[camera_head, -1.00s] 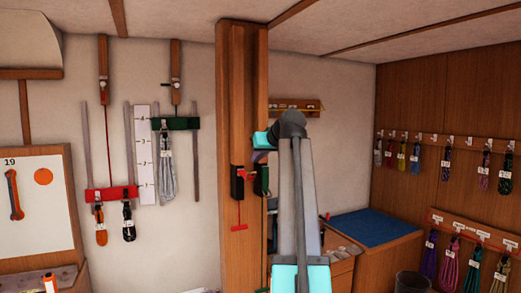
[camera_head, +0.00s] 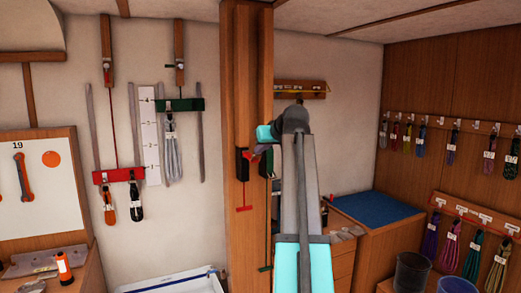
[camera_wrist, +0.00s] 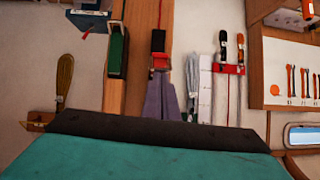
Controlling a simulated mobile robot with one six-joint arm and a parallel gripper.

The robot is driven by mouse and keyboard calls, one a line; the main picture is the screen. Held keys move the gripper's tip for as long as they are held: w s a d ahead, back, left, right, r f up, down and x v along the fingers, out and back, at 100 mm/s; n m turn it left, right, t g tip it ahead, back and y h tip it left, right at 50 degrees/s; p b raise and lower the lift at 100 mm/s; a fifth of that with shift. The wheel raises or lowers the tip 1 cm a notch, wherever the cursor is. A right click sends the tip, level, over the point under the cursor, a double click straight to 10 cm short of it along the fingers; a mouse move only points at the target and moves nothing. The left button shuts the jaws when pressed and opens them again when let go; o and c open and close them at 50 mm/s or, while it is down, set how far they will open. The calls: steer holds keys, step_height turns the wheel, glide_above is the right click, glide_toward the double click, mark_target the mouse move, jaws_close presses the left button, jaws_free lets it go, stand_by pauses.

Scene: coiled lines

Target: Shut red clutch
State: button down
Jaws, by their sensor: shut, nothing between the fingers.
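The red clutch (camera_head: 243,164) is a small black and red block on the wooden post (camera_head: 249,60). A red line drops from it to a red T-handle (camera_head: 244,208). A green clutch (camera_head: 267,164) sits just to its right, with a green line below. My gripper (camera_head: 263,149) is shut and empty, up by the tops of the two clutches and partly hidden by my arm. In the wrist view, the fingertips (camera_wrist: 161,76) lie right by the red end of the red clutch (camera_wrist: 158,41). I cannot tell whether they touch or how its lever stands.
A red bar (camera_head: 118,176) and a green bar (camera_head: 180,105) hang with coiled lines on the left wall. A blue-topped cabinet (camera_head: 376,208) stands right of the post. A white tray (camera_head: 172,284) is low in front.

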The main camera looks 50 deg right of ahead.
steer(key=shift+f, duration=0.15)
steer(key=shift+s+f+b, duration=0.2)
steer(key=shift+f+b, duration=0.05)
steer(key=shift+b, duration=0.35)
